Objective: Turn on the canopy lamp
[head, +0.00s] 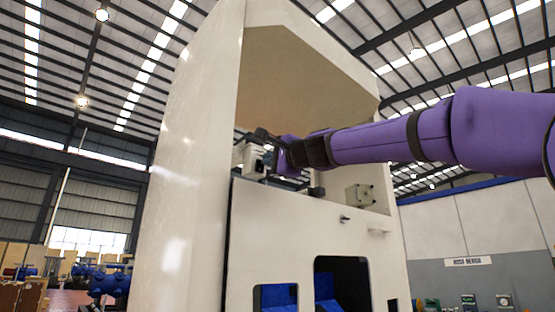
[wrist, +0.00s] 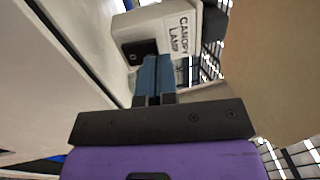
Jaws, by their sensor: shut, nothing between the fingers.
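A pale box (wrist: 150,25) labelled CANOPY LAMP shows at the top of the wrist view, with a black switch (wrist: 140,48) on its face. In the head view the box (head: 249,162) is on the left side of the dispenser's opening. My gripper (wrist: 157,62) is shut and empty, its blue fingertips just below and right of the switch in the picture. I cannot tell whether they touch the box. In the head view my gripper (head: 268,148) is beside the box, under the canopy (head: 300,85). The switch position is unclear, and I see no lit lamp under the canopy.
The white dispenser's tall side wall (head: 195,140) stands left of the box. A second small box (head: 359,194) is on the right of the opening, with small fittings (head: 345,218) on the front panel below. My purple arm crosses from the right.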

